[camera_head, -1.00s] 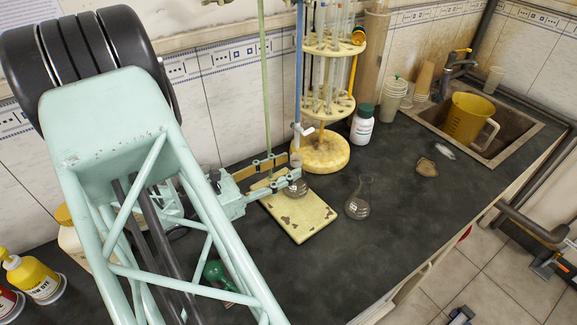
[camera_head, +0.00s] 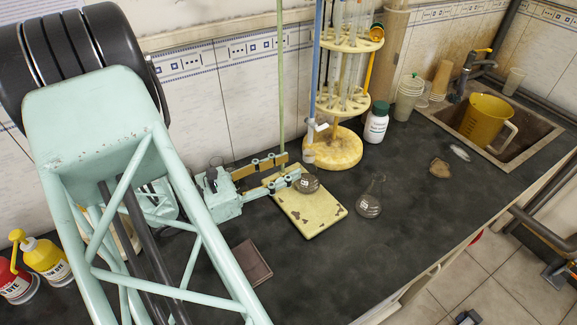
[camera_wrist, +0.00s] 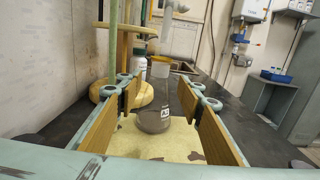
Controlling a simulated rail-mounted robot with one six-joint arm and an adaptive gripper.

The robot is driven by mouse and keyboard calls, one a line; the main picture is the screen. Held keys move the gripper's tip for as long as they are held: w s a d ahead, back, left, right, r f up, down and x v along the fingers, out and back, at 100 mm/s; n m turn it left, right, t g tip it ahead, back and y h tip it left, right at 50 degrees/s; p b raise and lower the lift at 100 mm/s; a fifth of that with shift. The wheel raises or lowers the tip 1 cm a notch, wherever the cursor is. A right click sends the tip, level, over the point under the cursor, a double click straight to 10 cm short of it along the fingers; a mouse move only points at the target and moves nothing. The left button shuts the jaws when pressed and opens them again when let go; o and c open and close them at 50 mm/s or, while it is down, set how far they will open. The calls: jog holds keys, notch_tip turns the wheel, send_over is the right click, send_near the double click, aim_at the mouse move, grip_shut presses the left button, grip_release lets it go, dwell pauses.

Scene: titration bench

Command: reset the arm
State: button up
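My gripper (camera_head: 290,167) is open and empty, low over the bench, with its two wood-lined fingers pointing right. A second clear flask (camera_head: 369,203) stands on the bench to the right of the plate. My arm hides part of the bench at left.
A round pipette rack (camera_head: 335,150) and white bottle (camera_head: 376,125) stand behind. The right bench top is mostly clear.

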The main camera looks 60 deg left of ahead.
jog(key=shift+s, duration=1.4)
